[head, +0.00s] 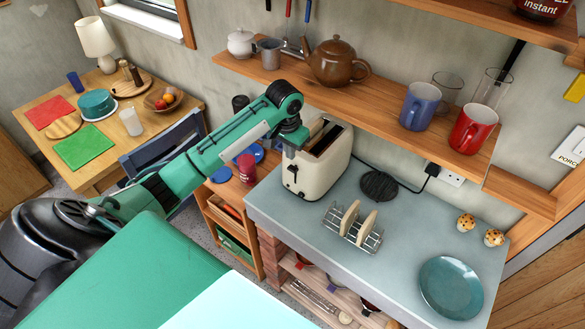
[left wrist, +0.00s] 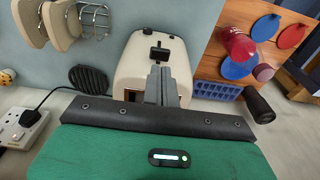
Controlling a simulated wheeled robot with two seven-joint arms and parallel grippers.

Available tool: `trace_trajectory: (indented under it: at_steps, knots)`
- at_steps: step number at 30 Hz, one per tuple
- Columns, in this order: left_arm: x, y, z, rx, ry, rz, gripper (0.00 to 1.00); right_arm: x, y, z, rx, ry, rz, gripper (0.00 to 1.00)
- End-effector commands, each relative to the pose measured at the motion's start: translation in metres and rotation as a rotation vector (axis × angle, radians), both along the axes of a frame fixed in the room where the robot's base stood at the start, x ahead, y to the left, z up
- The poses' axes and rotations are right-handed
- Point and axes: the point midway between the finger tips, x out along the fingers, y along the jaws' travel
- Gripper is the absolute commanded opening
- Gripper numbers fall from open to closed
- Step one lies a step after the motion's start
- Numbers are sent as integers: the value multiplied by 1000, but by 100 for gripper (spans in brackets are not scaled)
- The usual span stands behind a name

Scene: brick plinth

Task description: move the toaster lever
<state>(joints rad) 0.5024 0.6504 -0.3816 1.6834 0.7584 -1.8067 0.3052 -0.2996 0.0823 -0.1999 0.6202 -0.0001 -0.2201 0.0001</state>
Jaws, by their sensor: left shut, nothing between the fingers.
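The cream toaster (head: 322,176) stands at the left end of the grey worktop, its dark slots facing up. A small black lever (head: 293,168) is on its near end face, above a dark knob. In the left wrist view the toaster (left wrist: 128,70) fills the top middle, with the lever (left wrist: 160,54) just beyond my fingertips. My left gripper (head: 289,150) is shut and empty, pointing down over the near end of the toaster. Its closed fingers show in the left wrist view (left wrist: 160,72). I cannot tell whether they touch the lever. My right gripper is not in view.
A toast rack (head: 353,228) with two slices stands right of the toaster. A black round mat-like object (head: 379,186) lies behind it. The wooden shelf (head: 405,128) with teapot and mugs overhangs the back. A teal plate (head: 451,287) lies at the right.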

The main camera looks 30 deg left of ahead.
Motion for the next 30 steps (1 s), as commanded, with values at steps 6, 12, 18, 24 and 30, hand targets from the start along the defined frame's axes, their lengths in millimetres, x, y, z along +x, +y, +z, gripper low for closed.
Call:
trace_trajectory:
  at_steps: [6, 12, 18, 24, 30]
  knots:
    - [2, 0, -29, 0, 4, 1, 0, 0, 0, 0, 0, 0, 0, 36]
    - [4, 0, -46, 0, 2, 1, 0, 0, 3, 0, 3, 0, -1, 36]
    - [5, 0, -51, 0, 2, 0, 0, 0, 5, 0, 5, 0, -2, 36]
    - [5, 0, -51, 0, 1, 0, 0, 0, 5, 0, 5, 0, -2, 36]
    - [4, -1, -61, -1, 3, 1, 0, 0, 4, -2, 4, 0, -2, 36]
